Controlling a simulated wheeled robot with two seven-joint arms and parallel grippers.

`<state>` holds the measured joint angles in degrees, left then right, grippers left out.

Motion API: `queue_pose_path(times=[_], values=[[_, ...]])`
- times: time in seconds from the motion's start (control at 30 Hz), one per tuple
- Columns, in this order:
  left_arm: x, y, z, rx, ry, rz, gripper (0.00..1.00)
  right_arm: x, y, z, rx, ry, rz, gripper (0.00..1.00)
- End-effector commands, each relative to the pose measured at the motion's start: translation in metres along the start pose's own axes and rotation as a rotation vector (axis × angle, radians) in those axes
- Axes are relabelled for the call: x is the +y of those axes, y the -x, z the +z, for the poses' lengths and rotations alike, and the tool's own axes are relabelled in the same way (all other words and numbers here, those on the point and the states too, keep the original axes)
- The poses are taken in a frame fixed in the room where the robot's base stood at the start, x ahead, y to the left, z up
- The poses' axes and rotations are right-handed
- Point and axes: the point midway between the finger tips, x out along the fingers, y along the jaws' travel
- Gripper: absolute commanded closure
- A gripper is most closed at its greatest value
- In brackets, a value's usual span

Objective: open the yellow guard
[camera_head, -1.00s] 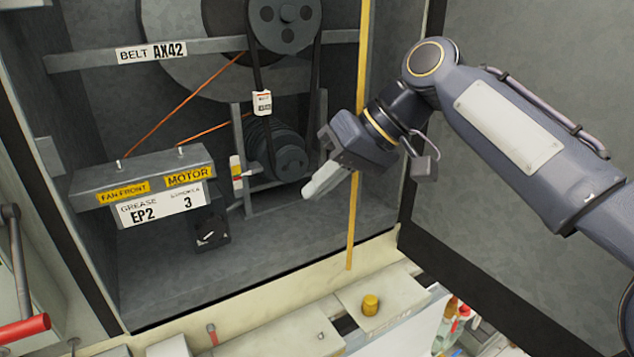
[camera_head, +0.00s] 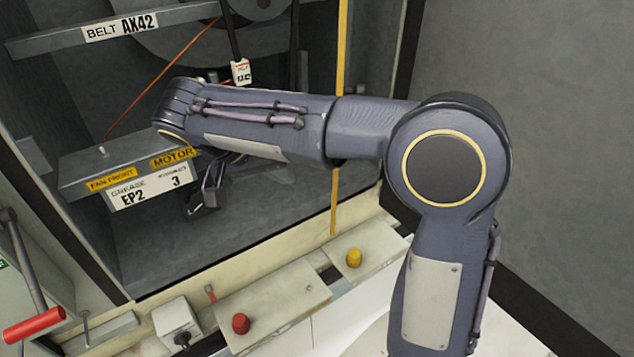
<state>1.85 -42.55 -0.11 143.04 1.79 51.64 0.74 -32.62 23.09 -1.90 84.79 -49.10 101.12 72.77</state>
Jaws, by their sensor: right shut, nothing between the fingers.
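A thin yellow upright strip (camera_head: 341,60) stands at the right side of the open cabinet. It looks like the yellow guard seen edge-on, standing out from the opening, and my right arm crosses in front of its middle. My right gripper (camera_head: 208,185) is inside the cabinet opening, left of the strip and just right of the grease label. My left gripper is not in view.
A grey bracket (camera_head: 80,172) with yellow labels juts out at the left of the cabinet. A ledge below carries a red knob (camera_head: 240,323) and a yellow knob (camera_head: 353,258). A red-handled lever (camera_head: 35,325) is at lower left. A dark panel (camera_head: 540,120) stands at right.

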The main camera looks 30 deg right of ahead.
Motion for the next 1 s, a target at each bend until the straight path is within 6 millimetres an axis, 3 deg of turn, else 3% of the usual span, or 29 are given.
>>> queue_pose_path(times=[0.27,0.53,1.0], values=[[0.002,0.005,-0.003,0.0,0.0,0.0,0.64,0.004,-0.057,-0.001,-0.004,0.0,0.002,1.0],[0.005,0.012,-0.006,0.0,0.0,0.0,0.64,0.033,-0.07,-0.001,-0.002,-0.001,-0.002,1.0],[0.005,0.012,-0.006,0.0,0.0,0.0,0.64,0.036,-0.073,0.0,-0.002,0.001,-0.002,1.0]])
